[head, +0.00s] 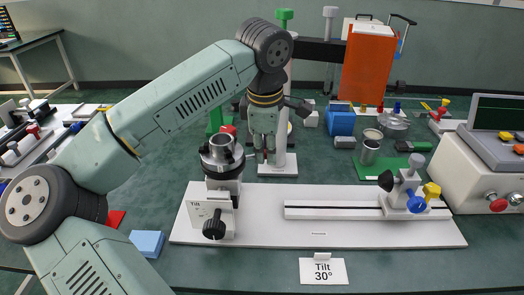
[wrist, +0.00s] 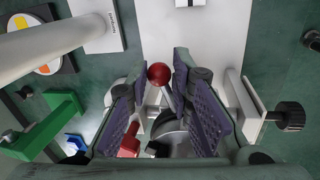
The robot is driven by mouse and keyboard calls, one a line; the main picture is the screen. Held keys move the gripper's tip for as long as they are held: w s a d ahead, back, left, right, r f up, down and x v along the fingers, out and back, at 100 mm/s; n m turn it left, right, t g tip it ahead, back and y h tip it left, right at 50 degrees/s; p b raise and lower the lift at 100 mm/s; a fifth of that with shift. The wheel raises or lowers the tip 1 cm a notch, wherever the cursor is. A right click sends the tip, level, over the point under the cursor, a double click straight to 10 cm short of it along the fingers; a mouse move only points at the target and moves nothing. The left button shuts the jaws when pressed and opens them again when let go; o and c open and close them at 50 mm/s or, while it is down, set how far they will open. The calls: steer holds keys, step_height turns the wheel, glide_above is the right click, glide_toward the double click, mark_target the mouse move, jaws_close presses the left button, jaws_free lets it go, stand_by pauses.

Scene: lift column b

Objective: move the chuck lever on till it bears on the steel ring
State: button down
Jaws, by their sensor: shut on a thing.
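The chuck (head: 222,160) is a dark steel cylinder on the white tilt stand at the left of the white base plate. A round steel rim (head: 217,141) shows at its top; I cannot tell for sure whether this is the steel ring. My gripper (head: 263,158) is just right of the chuck, pointing down. In the wrist view, the chuck lever (wrist: 159,74) shows as a red ball on a thin rod between my two fingers, which are shut on it. The grey round chuck body (wrist: 172,130) is partly hidden between the fingers. Whether the lever touches the ring cannot be seen.
The tilt stand has a black knob (head: 214,226). A white post (head: 283,90) stands close behind my gripper. A rail (head: 330,212) with a blue-knobbed carriage (head: 415,202) lies to the right.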

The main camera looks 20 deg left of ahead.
steer(key=shift+s+d+m+h+b, duration=0.25)
steer(key=shift+s+m+b, duration=0.15)
steer(key=shift+s+m, duration=0.35)
steer(key=shift+s+d+m+h+b, duration=0.15)
steer(key=shift+s+d+m+b, duration=0.15)
steer(key=shift+s+m, duration=0.45)
steer(key=shift+w+a, duration=0.1)
steer(key=shift+w, duration=0.05)
stand_by(0.3)
steer(key=c, duration=1.5)
jaws_free()
steer(key=shift+o, duration=0.2)
step_height(320, 180, up, 12)
steer(key=s, duration=0.2)
steer(key=shift+s+a, duration=0.15)
steer(key=shift+f, duration=0.1)
